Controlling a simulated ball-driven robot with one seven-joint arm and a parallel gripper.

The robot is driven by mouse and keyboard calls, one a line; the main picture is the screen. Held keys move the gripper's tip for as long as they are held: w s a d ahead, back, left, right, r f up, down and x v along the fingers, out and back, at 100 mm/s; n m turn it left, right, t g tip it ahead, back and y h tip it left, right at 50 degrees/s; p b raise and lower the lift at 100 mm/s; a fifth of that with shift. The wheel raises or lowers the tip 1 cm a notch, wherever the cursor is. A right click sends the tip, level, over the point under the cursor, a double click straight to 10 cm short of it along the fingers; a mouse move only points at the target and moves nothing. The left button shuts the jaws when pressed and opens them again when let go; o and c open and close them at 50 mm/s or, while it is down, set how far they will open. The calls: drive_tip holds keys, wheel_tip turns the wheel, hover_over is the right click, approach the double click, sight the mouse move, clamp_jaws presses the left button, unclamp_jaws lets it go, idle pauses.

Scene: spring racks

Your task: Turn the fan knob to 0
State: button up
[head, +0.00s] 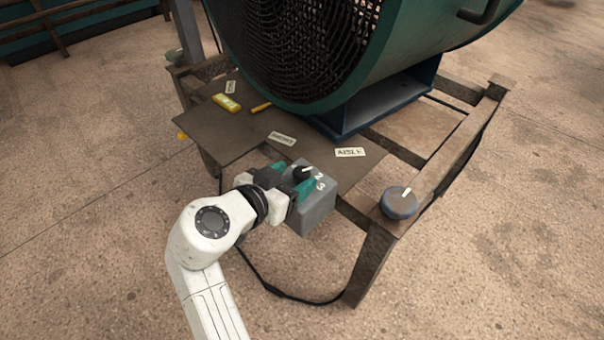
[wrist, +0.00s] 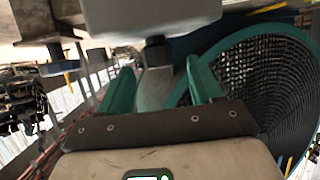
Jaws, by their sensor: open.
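The fan knob (head: 302,173) is a small black dial with a pale mark, on a grey box (head: 318,208) at the front edge of the stand. The digits 2 and 3 show to its right; the 0 is not visible, and I cannot tell exactly where the mark points. My gripper (head: 291,178) is at the box, its teal fingers open on either side of the knob. In the wrist view, the dark knob (wrist: 157,51) sticks out from the pale box (wrist: 150,12) between the spread fingertips (wrist: 162,75). I cannot tell whether either finger touches it.
A large green fan (head: 400,60) stands on a blue base (head: 375,108) behind the box. A round blue-grey knob (head: 398,204) sits at the stand's right front corner. Paper tags (head: 350,152) and yellow items (head: 226,103) lie on the stand.

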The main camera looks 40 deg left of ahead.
sight(300, 174)
drive_tip(key=shift+b+x, duration=0.35)
drive_tip(key=shift+x, duration=1.65)
drive_tip(key=shift+d, duration=0.1)
drive_tip(key=c, duration=1)
drive_tip(key=shift+o, duration=0.2)
